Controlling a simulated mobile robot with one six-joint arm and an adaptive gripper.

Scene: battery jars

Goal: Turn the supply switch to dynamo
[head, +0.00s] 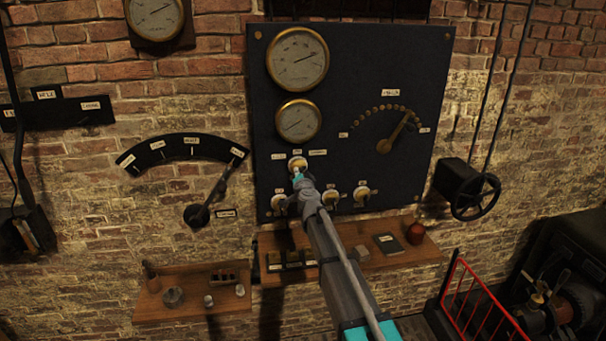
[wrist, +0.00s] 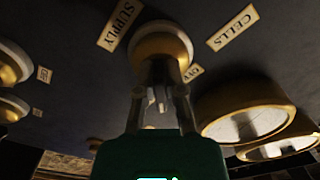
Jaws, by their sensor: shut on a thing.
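The supply switch (head: 297,162) is a small round brass and pale fitting on the dark panel, below two dials. In the wrist view it shows as a brass-rimmed knob (wrist: 162,44) between labels reading SUPPLY (wrist: 120,24) and CELLS (wrist: 233,28). A third label (wrist: 195,73) is partly hidden, and I cannot read it fully. My gripper (head: 298,176) reaches up to the switch from below right. In the wrist view its fingers (wrist: 160,75) are closed together at the knob, shut on the switch handle. The fingers hide the handle, so I cannot tell which way it points.
The dark panel (head: 365,75) also bears a large dial (head: 298,58), a smaller dial (head: 298,120), a right-hand lever (head: 396,133) and small switches (head: 361,193) below. A quadrant lever (head: 210,195) stands left. Wooden shelves (head: 160,312) hold small items underneath; a handwheel (head: 475,196) is right.

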